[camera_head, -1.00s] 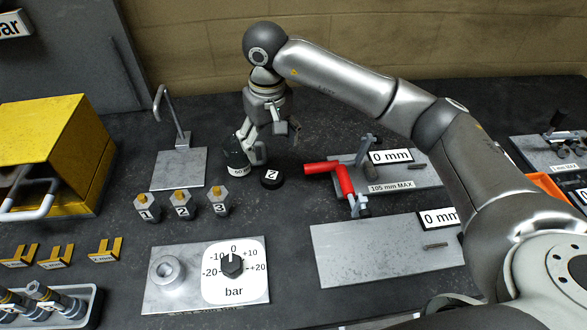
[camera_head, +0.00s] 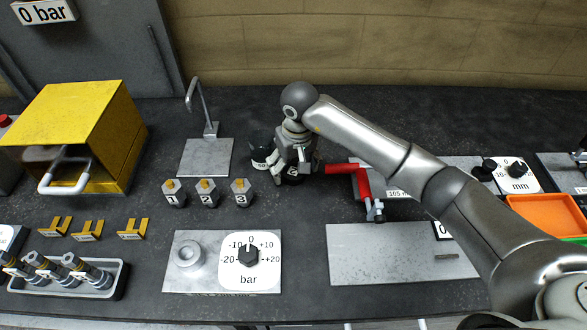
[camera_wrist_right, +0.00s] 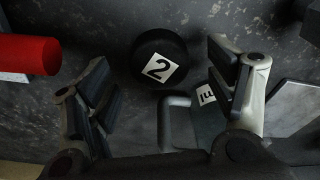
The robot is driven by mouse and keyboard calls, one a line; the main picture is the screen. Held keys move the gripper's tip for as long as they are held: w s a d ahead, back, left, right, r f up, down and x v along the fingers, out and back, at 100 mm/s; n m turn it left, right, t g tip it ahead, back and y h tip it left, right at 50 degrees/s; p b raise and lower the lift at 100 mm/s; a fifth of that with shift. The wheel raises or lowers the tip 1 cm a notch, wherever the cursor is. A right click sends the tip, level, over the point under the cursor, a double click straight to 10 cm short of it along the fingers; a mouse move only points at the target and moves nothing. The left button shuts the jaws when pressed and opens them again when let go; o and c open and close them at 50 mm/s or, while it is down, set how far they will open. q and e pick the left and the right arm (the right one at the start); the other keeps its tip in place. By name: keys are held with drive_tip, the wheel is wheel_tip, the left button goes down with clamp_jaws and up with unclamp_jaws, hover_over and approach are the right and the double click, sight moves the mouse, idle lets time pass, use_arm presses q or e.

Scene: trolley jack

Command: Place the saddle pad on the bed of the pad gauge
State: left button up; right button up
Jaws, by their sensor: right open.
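The saddle pad appears to be the round black puck marked 2 (camera_wrist_right: 160,57), lying on the dark bench top. In the head view it is partly hidden by my right gripper (camera_head: 291,166). In the wrist view the right gripper (camera_wrist_right: 160,88) is open, with its fingers to either side below the puck and nothing between them touching it. I cannot tell which is the pad gauge. My left gripper is out of view.
A dark labelled block (camera_head: 262,158) with a handle stands close left of the puck; it also shows in the wrist view (camera_wrist_right: 208,122). Numbered hex pieces (camera_head: 207,194), a bar dial plate (camera_head: 176,277) and a yellow box (camera_head: 75,125) are farther left. An orange tray (camera_head: 545,215) is at right.

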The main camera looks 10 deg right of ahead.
drive_tip(key=shift+w+f, duration=0.15)
drive_tip(key=shift+f, duration=0.7)
drive_tip(key=shift+c, duration=0.2)
drive_tip(key=c, duration=1.2)
drive_tip(key=shift+r, duration=0.1)
